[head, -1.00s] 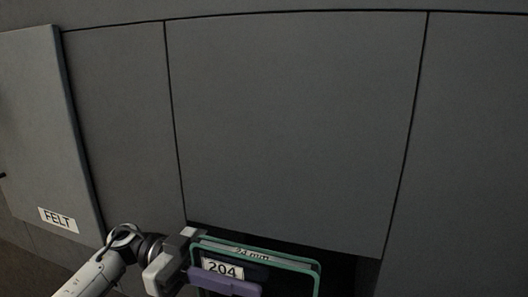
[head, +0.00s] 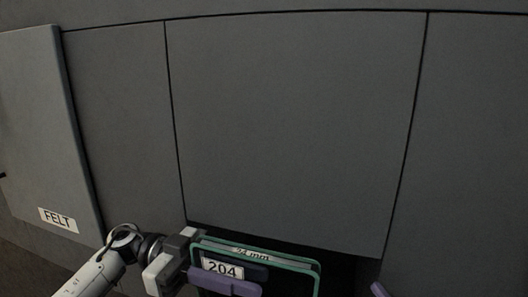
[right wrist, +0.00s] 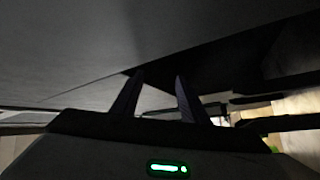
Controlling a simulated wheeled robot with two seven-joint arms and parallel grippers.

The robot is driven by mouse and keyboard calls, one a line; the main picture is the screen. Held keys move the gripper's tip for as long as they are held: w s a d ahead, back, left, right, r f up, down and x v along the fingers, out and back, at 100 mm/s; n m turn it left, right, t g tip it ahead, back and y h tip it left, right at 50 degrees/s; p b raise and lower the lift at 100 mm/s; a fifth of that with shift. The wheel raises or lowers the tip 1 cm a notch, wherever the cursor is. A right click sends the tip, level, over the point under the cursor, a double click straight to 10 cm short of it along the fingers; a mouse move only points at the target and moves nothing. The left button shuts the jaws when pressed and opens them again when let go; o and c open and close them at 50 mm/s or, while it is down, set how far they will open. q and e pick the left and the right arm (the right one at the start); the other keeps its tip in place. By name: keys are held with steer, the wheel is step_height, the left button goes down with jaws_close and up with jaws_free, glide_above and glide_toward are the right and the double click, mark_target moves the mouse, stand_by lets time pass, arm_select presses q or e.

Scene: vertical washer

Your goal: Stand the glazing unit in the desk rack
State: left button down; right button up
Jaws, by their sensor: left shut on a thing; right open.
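The glazing unit (head: 302,264) is a dark pane edged in green, with a "204" label and "24 mm" on its top edge. It stands at the bottom of the head view, its lower part cut off. My left gripper (head: 250,275) is shut on its left side, a purple finger across the front face. My right gripper (right wrist: 158,90) is open and empty in the right wrist view, its two dark fingers apart. One purple fingertip, apparently of that gripper, shows right of the unit in the head view. I cannot make out the desk rack.
A large grey wall panel (head: 295,130) rises behind the unit, with a dark opening (head: 345,270) below it. A grey door marked FELT (head: 57,219) is at the left. A grey surface (right wrist: 70,70) lies close to the right gripper.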

steer(key=s+a+r+n+g+y, duration=0.2)
steer(key=a+r+n+y, duration=0.1)
steer(key=r+y, duration=0.2)
steer(key=s+a+r+n+g+y, duration=0.2)
steer(key=r+y, duration=0.4)
steer(key=r, duration=0.4)
steer(key=shift+a+r+n+g, duration=0.25)
steer(key=shift+a+n+g, duration=0.25)
steer(key=shift+n, duration=0.8)
steer(key=shift+d, duration=0.1)
